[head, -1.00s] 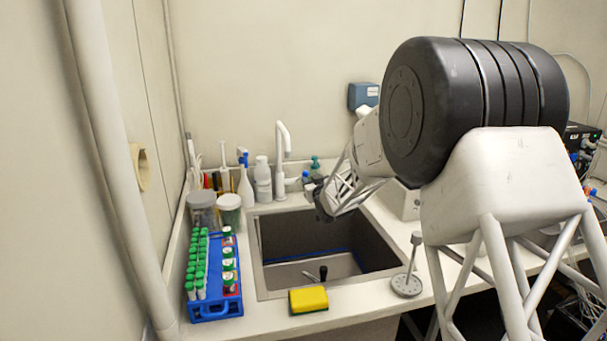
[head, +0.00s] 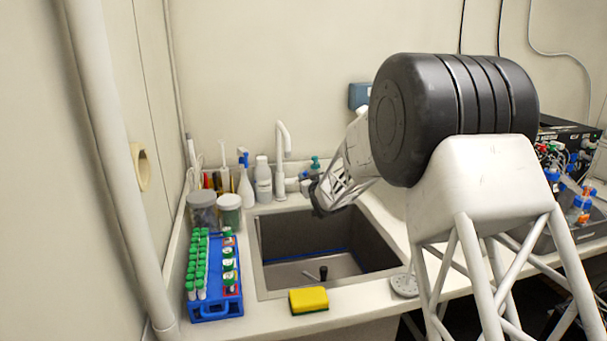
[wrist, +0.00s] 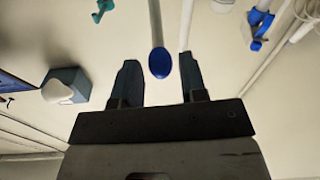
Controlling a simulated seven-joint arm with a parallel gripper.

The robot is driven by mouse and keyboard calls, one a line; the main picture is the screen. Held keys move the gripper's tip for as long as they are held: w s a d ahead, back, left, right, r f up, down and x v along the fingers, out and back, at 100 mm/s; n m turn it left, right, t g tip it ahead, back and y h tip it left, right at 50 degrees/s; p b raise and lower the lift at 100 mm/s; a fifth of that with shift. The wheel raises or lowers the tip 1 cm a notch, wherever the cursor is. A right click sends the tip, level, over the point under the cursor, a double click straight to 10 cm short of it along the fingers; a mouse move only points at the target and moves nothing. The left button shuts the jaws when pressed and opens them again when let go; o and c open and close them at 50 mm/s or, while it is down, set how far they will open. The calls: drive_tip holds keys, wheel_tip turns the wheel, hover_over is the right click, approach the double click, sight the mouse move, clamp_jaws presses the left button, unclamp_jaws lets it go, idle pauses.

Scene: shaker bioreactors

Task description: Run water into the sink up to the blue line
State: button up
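The sink (head: 262,288) is a grey basin set in the white counter. A blue line (head: 345,251) runs along its inner wall, and no water shows in it. A white tap (head: 281,150) with a tall curved spout stands behind the sink. My gripper (head: 318,196) is beside the tap's right side, above the sink's back edge; its fingers are hard to make out there. In the wrist view my gripper (wrist: 159,60) is open. A blue round end (wrist: 160,62) of a pale rod, probably the tap's lever, lies between the fingers, with gaps on both sides.
A black-handled piece (head: 323,272) is in the basin. A yellow sponge (head: 309,300) lies on the front edge. A blue tube rack (head: 215,310), jars (head: 229,215) and bottles (head: 263,180) crowd the left side. A blue wall box (head: 358,95) hangs behind my arm.

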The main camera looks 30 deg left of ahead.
drive_tip(key=shift+x, duration=2.35)
drive_tip(key=shift+c, duration=0.3)
clamp_jaws()
